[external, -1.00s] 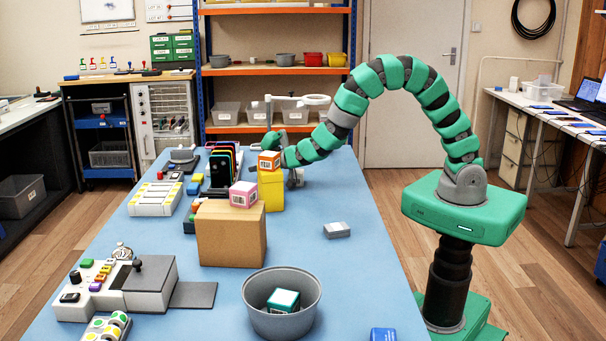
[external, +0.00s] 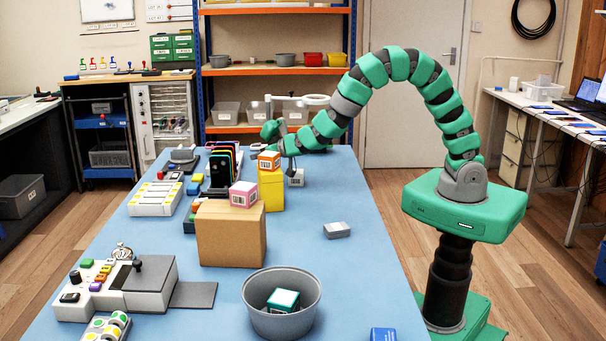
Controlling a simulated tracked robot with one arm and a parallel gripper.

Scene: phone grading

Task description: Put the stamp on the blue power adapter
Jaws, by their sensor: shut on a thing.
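My gripper (external: 283,141) is at the far end of the blue table, behind the yellow block. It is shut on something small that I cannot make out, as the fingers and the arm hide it. A small pale box with a dark label (external: 296,178) shows just below the gripper. I cannot tell whether they touch. I cannot pick out the stamp for certain. Small blue items (external: 194,187) lie left of the dark rack, and a blue box (external: 383,334) is at the near edge. I cannot tell which is the blue power adapter.
A cardboard box (external: 231,240) bears a pink cube (external: 243,194). The yellow block (external: 271,190) bears an orange cube (external: 268,160). A grey bowl (external: 254,314) holds a teal cube. A grey-white machine (external: 150,292) is at left. The table's right side is mostly clear.

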